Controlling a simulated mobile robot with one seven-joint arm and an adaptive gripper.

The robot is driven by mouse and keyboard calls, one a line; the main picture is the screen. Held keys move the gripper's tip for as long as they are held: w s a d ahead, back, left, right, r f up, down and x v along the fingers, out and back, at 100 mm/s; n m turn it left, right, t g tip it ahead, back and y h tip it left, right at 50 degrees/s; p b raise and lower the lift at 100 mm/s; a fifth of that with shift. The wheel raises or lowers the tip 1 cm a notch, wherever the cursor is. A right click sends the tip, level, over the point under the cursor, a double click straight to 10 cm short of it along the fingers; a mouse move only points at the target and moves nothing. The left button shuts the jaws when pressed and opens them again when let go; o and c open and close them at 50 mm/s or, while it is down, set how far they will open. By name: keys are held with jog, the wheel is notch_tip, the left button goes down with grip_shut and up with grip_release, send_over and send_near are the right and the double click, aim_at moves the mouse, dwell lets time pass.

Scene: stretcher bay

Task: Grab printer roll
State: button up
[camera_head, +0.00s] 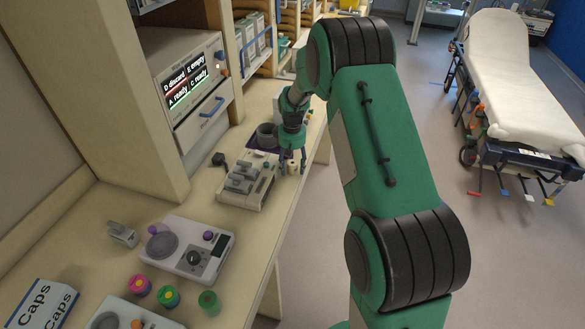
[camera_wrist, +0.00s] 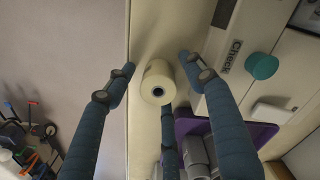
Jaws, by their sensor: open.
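The printer roll (camera_wrist: 158,83) is a cream cylinder with a dark core hole, standing on the counter near its edge in the wrist view. In the head view the roll (camera_head: 293,167) is small and partly covered by my gripper. My gripper (camera_head: 291,160) is at the counter's front edge, above and around the roll. In the wrist view the fingers of my gripper (camera_wrist: 157,85) are spread wide, with the roll between their tips. Whether any finger touches the roll cannot be told.
A grey device (camera_head: 248,180) with slots stands just left of the roll. A purple tray (camera_wrist: 190,124) lies close to the fingers. A box marked "Check" (camera_wrist: 250,40) with a green knob (camera_wrist: 262,66) is near. The counter edge drops to the floor (camera_head: 310,250).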

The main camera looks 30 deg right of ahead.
aim_at(292, 162)
jog(key=c, duration=1.2)
jog(key=shift+r, duration=0.75)
notch_tip(292, 162, up, 2)
jog(key=shift+r+p, duration=0.15)
jog(key=shift+p, duration=0.35)
jog(key=s+a, duration=0.1)
jog(key=s, duration=0.4)
jog(key=s+a+p, duration=0.1)
jog(key=s, duration=0.4)
jog(key=s+a+r, duration=0.1)
jog(key=s+a, duration=0.1)
jog(key=s, duration=0.3)
jog(key=shift+s+a+r+p, duration=0.1)
jog(key=shift+s+p, duration=0.15)
jog(key=shift+p, duration=0.05)
